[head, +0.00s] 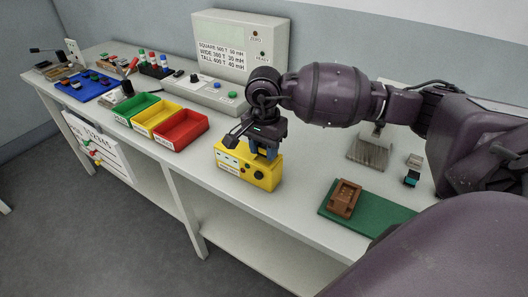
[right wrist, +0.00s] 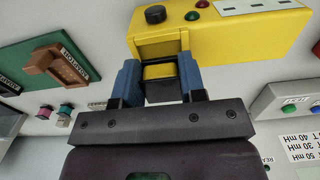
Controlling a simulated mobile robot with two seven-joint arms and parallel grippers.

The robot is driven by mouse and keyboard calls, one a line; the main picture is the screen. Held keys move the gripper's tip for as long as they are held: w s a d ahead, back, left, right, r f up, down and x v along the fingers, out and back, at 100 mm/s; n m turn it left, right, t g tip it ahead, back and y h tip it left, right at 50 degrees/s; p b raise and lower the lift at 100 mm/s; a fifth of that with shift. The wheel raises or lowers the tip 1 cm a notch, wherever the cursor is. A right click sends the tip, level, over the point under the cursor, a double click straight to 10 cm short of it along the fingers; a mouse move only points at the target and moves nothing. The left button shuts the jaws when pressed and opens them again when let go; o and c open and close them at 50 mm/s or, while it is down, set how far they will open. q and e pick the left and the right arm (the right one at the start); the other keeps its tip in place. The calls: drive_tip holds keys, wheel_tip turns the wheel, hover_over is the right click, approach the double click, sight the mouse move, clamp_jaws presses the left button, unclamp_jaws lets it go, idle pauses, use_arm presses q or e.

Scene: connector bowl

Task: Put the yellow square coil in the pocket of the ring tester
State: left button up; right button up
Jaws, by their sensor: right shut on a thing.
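The ring tester (head: 236,170) is a yellow box with a black knob and small lights near the table's front edge; in the right wrist view it fills the top (right wrist: 225,38). My right gripper (head: 266,151) is over its top, pointing down. In the right wrist view its blue fingers (right wrist: 160,80) are shut on the yellow square coil (right wrist: 158,71), which shows yellow with dark parts. The coil is right at the pocket end of the tester; I cannot tell how deep it sits. The coil is hidden in the head view. My left gripper is not in view.
Green, yellow and red bins (head: 181,127) stand left of the tester. A grey meter (head: 242,50) stands behind. A brown housing (head: 345,197) lies on a green mat (head: 378,217) at right, with small coils (head: 411,178) beyond. A blue mat (head: 84,87) with parts lies far left.

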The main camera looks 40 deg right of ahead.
sight(264, 159)
drive_tip(key=shift+f, duration=0.75)
drive_tip(key=shift+s+f+b, duration=0.25)
drive_tip(key=shift+f+b, duration=0.25)
drive_tip(key=shift+f, duration=0.25)
drive_tip(key=o, duration=0.9)
drive_tip(key=shift+a+f, duration=0.15)
drive_tip(key=r, duration=0.9)
drive_tip(key=r+p, duration=0.1)
drive_tip(key=r, duration=0.4)
drive_tip(key=shift+w, duration=0.25)
